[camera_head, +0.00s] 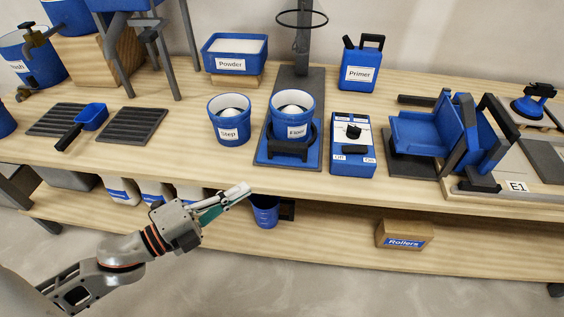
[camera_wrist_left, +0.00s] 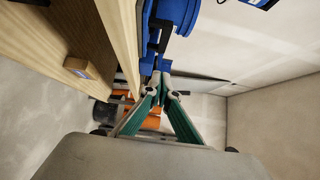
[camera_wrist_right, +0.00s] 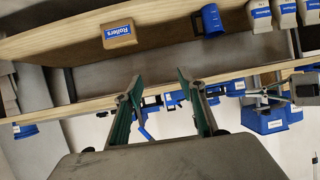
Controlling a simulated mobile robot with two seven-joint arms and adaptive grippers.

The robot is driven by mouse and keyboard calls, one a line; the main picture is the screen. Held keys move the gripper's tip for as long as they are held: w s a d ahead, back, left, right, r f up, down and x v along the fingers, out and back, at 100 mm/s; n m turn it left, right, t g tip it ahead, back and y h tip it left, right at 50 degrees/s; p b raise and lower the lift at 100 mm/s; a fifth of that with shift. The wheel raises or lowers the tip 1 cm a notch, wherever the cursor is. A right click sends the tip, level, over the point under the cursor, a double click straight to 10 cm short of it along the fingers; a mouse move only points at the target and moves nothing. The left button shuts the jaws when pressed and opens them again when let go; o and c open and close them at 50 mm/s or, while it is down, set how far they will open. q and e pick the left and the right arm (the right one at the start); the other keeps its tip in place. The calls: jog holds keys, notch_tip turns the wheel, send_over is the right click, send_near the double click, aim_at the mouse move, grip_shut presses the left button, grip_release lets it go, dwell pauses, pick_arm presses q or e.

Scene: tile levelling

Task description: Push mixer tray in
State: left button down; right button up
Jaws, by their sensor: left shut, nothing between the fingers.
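The mixer tray (camera_head: 262,160) is a blue plate with a dark handle, low at the front of the mixer's grey base (camera_head: 297,78), close to the table's front edge. A blue bucket (camera_head: 294,113) with a white label and a pale rounded content stands upright on it. The mixer's ring (camera_head: 301,18) is behind and above the bucket. My left gripper (camera_head: 247,189) is shut and empty, in front of the table edge, below and left of the tray. Its fingertips (camera_wrist_left: 160,76) meet near the dark handle in the left wrist view. My right gripper (camera_wrist_right: 161,88) is open and empty.
A second bucket (camera_head: 229,118) stands left of the tray, and a blue switch box (camera_head: 352,145) stands right of it. The lower shelf holds a blue cup (camera_head: 265,211) and the Rollers box (camera_head: 404,235). The floor in front is clear.

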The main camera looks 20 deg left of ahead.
pick_arm(q)
send_near(291, 151)
jog(key=d, duration=0.2)
jog(key=w+d, duration=0.1)
jog(key=shift+d+r+b, duration=0.15)
jog(key=shift+d+b, duration=0.15)
jog(key=shift+d, duration=0.1)
jog(key=w, duration=0.2)
jog(key=shift+w+a+f+b, duration=0.2)
jog(key=shift+w+a+b, duration=0.1)
jog(key=shift+w, duration=0.05)
jog(key=shift+w+a+r, duration=0.1)
jog(key=shift+w, duration=0.55)
jog(key=shift+r, duration=0.1)
pick_arm(e)
jog(key=shift+w+a+r+t, duration=0.15)
jog(key=shift+w+a+r, duration=0.15)
jog(key=shift+r, duration=0.15)
jog(key=shift+w+a+r+t, duration=0.15)
jog(key=shift+w+a+r, duration=0.1)
jog(key=shift+r, duration=0.15)
